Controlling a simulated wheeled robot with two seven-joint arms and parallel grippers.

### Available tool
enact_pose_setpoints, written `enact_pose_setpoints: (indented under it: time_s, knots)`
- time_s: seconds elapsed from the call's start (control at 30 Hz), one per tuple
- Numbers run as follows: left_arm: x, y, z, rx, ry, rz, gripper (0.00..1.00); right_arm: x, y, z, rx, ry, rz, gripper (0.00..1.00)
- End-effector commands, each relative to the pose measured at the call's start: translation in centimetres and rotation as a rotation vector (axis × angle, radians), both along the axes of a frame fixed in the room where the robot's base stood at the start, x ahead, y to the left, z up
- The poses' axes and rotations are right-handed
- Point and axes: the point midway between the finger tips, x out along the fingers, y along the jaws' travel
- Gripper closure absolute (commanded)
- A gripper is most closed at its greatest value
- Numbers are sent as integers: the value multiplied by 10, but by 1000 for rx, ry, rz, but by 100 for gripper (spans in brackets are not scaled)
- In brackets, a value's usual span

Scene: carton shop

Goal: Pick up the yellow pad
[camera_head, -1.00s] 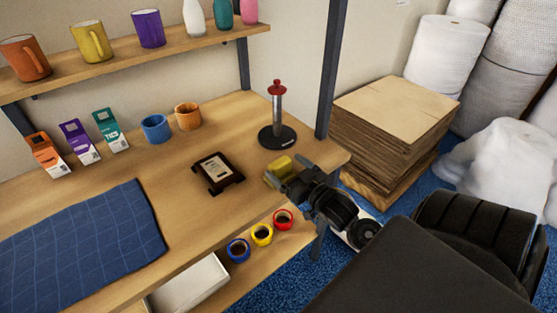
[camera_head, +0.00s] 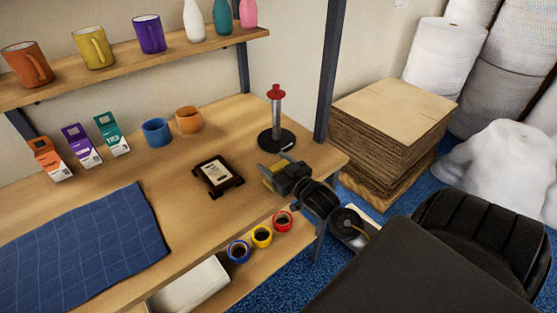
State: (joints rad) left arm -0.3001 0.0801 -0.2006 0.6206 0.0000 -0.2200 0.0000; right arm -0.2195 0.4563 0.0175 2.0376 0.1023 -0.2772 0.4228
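The yellow pad (camera_head: 276,168) lies near the right end of the wooden table, mostly hidden by my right gripper. My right gripper (camera_head: 275,165) comes in from the right, low over the table. Its grey fingers are spread apart, one on the left and one on the far right side of the pad, with yellow showing between them. I cannot tell if a finger touches the pad. My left gripper is not in view.
A dark framed plaque (camera_head: 217,175) lies left of the gripper, and a paper-towel-like stand with a red top (camera_head: 277,118) rises behind it. Tape rolls (camera_head: 261,236) sit on a lower shelf. A blue cloth (camera_head: 85,245) covers the front left table.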

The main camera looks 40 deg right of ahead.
Motion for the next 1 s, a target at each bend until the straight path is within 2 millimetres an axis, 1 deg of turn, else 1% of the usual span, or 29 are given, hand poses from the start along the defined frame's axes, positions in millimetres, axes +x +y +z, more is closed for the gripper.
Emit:
enact_pose_setpoints:
  time_s: [0.03, 0.17, 0.43, 0.57, 0.67, 0.73, 0.87, 1.0]
  knots:
    - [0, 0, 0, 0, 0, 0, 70, 0, 0, 0, 0, 0, 0, 40]
    - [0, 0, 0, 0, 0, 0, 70, 0, 0, 0, 0, 0, 0, 57]
    - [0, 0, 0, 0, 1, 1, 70, 0, 0, 1, 0, -1, 0, 58]
    - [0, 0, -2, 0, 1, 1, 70, 0, 0, 9, -1, -3, 1, 58]
    - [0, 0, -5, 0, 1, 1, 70, 0, 0, 21, -1, -5, 1, 58]
    - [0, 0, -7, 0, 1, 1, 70, 0, 0, 33, -2, -5, 1, 58]
    - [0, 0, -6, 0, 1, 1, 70, -18, 17, 60, 2, -6, 2, 58]
    - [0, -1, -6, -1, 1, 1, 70, -41, 37, 97, 3, -7, 3, 58]
